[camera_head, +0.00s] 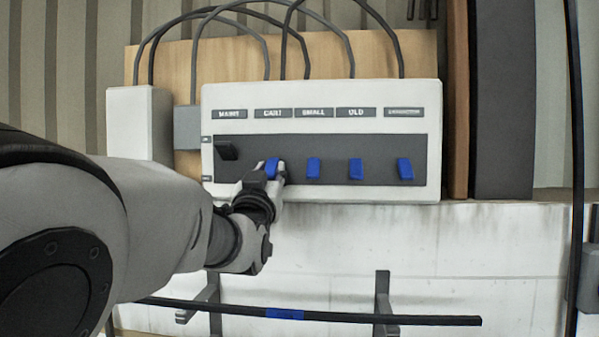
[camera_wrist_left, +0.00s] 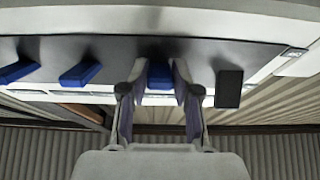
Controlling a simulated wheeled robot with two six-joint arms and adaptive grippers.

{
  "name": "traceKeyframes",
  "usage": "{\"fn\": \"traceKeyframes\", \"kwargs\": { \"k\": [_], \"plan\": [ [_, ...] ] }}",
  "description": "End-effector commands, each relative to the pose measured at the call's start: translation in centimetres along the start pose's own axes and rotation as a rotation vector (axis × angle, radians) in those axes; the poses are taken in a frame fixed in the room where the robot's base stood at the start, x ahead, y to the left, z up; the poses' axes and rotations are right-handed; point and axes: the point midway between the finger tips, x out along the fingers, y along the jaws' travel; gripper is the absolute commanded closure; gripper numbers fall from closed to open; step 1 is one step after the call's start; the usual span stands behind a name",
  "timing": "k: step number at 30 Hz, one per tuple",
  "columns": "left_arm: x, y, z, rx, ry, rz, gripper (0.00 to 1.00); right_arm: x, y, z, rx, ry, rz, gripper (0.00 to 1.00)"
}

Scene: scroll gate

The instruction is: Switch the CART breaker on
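The breaker panel (camera_head: 322,194) is a white box on a wooden board, with a dark strip of levers under name labels. The CART label (camera_head: 272,113) is second from the left. Below it the blue CART lever (camera_head: 271,167) sits low, level with the other blue levers. My left gripper (camera_head: 272,172) is at this lever, with a finger on each side. In the left wrist view the blue CART lever (camera_wrist_left: 160,77) shows between the fingertips (camera_wrist_left: 160,80), which appear closed against its sides. My right gripper is not in view.
The black MAINS lever (camera_head: 226,150) is close on the left and sits higher. Blue SMALL (camera_head: 313,168), OLD (camera_head: 355,169) and another lever (camera_head: 405,169) stand to the right. Cables (camera_head: 306,50) loop above. A dark bar (camera_head: 400,319) with a blue band crosses below.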

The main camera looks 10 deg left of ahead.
Motion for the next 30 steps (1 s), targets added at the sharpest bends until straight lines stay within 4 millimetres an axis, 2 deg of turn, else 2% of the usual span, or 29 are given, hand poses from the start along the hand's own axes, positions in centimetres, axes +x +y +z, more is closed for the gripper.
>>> {"fn": "traceKeyframes", "kwargs": {
  "k": [11,17,23,30],
  "plan": [
    [0.0,0.0,-0.1,0.002,-0.008,0.002,1.00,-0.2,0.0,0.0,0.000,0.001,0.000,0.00],
    [0.1,0.1,-0.6,0.002,-0.057,0.002,1.00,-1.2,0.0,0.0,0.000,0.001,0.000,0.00],
    [0.1,0.1,-1.4,0.003,-0.171,0.002,1.00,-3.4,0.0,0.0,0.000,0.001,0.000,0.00],
    [0.2,0.0,-2.4,0.003,-0.379,0.001,1.00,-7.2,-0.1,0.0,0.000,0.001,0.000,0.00]
  ]
}}
